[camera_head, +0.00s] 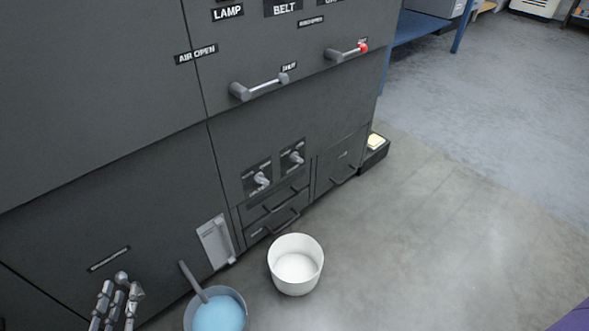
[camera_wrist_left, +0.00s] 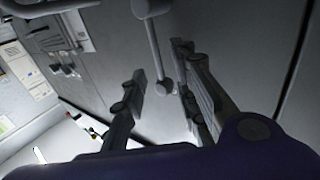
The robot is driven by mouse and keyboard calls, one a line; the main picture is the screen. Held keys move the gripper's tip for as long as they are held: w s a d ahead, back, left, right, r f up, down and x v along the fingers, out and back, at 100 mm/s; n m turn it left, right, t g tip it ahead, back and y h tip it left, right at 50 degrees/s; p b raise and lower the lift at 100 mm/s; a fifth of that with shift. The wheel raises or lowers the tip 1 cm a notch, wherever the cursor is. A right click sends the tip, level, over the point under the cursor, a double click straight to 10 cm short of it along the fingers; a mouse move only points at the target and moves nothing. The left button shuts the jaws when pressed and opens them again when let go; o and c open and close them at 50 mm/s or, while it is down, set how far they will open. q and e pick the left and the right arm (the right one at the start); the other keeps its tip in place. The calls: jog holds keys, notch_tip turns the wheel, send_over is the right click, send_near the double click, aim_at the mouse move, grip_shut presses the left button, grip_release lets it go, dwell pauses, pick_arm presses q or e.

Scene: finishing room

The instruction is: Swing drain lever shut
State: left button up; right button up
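In the left wrist view a grey lever with a round hub (camera_wrist_left: 150,8), a thin rod and a ball end (camera_wrist_left: 165,85) stands out from the dark cabinet panel; I take it for the drain lever. My left gripper (camera_wrist_left: 168,100) is open, with fingers on either side of the ball end. I cannot tell whether they touch it. In the head view the left gripper (camera_head: 119,297) is at the lower left, below a label strip too small to read. A small rounded grey part (camera_head: 122,278) shows between its fingertips; most of the lever is hidden there. My right gripper is not in view.
A grey bucket of blue liquid (camera_head: 218,313) and an empty white bucket (camera_head: 296,265) stand on the floor. Higher on the cabinet are an air lever (camera_head: 262,87) and a red-tipped lever (camera_head: 347,53). Drawers are low on the front. The floor at right is clear.

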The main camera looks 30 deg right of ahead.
aim_at(129, 284)
pick_arm(q)
jog(key=shift+x, duration=1.15)
jog(key=shift+c, duration=0.2)
jog(key=shift+d, duration=0.1)
grip_shut()
jog(key=shift+f, duration=0.1)
